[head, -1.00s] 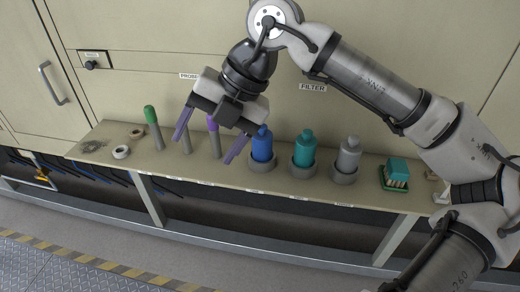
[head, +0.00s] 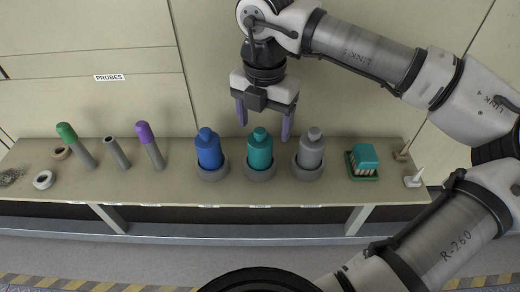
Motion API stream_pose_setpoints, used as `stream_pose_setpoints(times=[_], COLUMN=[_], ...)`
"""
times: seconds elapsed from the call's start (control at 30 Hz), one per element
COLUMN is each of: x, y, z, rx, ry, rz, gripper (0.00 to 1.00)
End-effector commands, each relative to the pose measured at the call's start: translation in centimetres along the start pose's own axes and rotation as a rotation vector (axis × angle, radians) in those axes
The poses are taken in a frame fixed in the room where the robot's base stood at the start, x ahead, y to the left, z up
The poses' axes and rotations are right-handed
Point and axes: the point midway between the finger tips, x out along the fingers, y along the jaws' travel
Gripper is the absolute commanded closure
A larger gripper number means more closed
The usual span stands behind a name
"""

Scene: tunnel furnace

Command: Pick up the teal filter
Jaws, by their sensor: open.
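The teal filter (head: 260,152) is a bottle-shaped cylinder with a narrower top. It stands upright in a grey round holder (head: 260,174) on the shelf, between the blue filter (head: 208,150) and the grey filter (head: 310,150). My gripper (head: 264,128) points down with its two purple fingers spread apart, and nothing is between them.
The shelf (head: 380,192) runs along a beige wall. Green and purple probes and a grey tube (head: 117,153) stand at left, with tape rolls (head: 44,180). A teal block (head: 365,157) on a green tray and small cones stand at right. The shelf's front edge is clear.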

Motion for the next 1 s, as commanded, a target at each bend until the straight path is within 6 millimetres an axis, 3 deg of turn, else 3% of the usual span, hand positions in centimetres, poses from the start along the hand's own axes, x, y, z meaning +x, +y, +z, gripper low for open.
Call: stream_pose_setpoints(times=[0.27, 0.6, 0.83, 1.0], x=[2.1, 6.5, 6.7, 6.7], y=[0.2, 0.6, 0.6, 0.6], z=[-0.2, -0.5, -0.5, -0.5], rx=[-0.003, -0.002, -0.001, -0.001], ry=[0.002, 0.001, 0.000, 0.000], rz=[0.001, 0.003, 0.003, 0.003], gripper=[0.26, 0.26, 0.26, 0.46])
